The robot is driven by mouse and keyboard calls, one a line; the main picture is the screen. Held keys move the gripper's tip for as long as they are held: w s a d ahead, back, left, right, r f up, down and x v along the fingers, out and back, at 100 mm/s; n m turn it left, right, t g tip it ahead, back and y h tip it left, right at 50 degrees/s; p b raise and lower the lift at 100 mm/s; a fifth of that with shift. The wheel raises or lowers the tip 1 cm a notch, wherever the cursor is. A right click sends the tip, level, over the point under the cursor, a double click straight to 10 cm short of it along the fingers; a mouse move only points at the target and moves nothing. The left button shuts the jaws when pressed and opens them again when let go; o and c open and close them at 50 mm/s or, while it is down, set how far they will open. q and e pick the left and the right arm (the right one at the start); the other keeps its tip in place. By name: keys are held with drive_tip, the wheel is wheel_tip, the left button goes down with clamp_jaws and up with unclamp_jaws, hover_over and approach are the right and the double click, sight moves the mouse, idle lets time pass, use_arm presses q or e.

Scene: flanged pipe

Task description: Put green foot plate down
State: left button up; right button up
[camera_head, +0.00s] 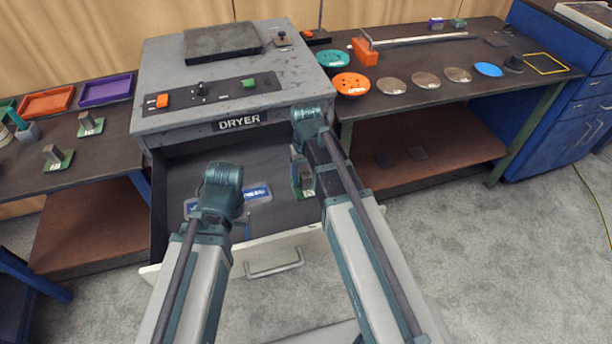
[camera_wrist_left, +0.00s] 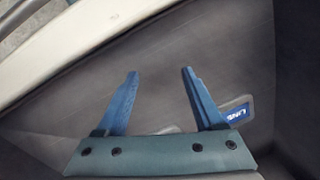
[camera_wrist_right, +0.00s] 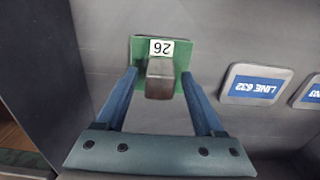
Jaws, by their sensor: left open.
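A green foot plate (camera_wrist_right: 183,58) with a grey metal post (camera_wrist_right: 160,78) and a white tag reading 26 is in the open dryer drawer. It appears to rest on the drawer floor. In the head view the plate (camera_head: 306,192) is partly hidden by my right arm. My right gripper (camera_wrist_right: 159,74) is open, its fingertips on either side of the post with gaps showing.
The dryer (camera_head: 215,85) stands behind the drawer (camera_head: 270,246). Blue-labelled plates, one reading LINE 632 (camera_wrist_right: 255,85), lie beside the foot plate. Two more green foot plates (camera_head: 90,126) stand on the left table, with orange and purple trays (camera_head: 106,89). Coloured discs (camera_head: 351,84) lie on the right bench.

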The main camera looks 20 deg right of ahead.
sight(306, 174)
use_arm(q)
drive_tip(key=shift+r, duration=0.1)
use_arm(e)
wheel_tip(306, 174, up, 12)
drive_tip(key=p, duration=1.2)
use_arm(q)
wheel_tip(306, 174, up, 12)
use_arm(e)
drive_tip(key=s+a+n+h, duration=0.1)
drive_tip(key=s+a+n, duration=0.2)
drive_tip(key=s+a, duration=0.7)
drive_tip(key=s, duration=0.4)
drive_tip(key=shift+s+a+r, duration=0.2)
drive_tip(key=shift+s+a, duration=0.05)
drive_tip(key=shift+a, duration=0.05)
